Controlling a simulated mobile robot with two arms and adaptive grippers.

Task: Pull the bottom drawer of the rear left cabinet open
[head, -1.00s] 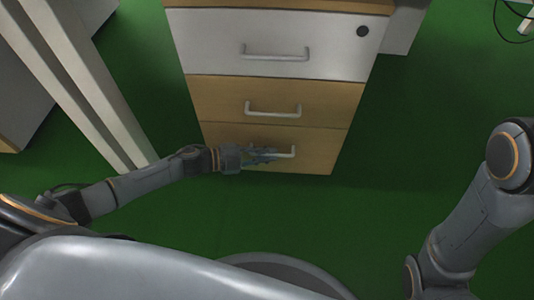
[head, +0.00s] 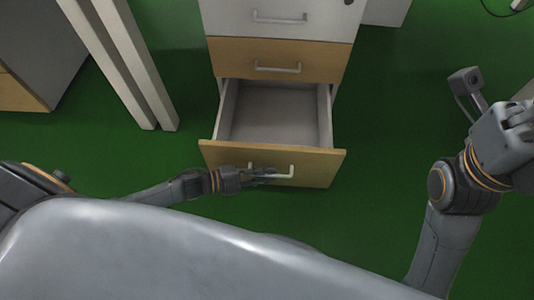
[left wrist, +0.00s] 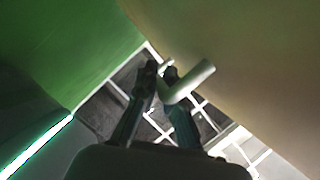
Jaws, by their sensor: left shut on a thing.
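The cabinet (head: 278,58) has a white top drawer and wood-coloured drawers below. Its bottom drawer (head: 225,156) is pulled well out, and its grey inside is empty. My left gripper (head: 266,173) is shut on the bottom drawer's handle (head: 284,177), near the handle's left part. In the left wrist view, the fingers (left wrist: 158,88) close around the pale handle (left wrist: 193,82) beside the drawer front (left wrist: 250,60). My right arm is at the right in the head view, away from the cabinet; its finger state is unclear.
The middle drawer (head: 230,58) is shut. White table legs (head: 118,60) stand left of the cabinet. Another cabinet (head: 30,60) stands at the far left. The green floor (head: 395,130) is clear to the right of the drawer.

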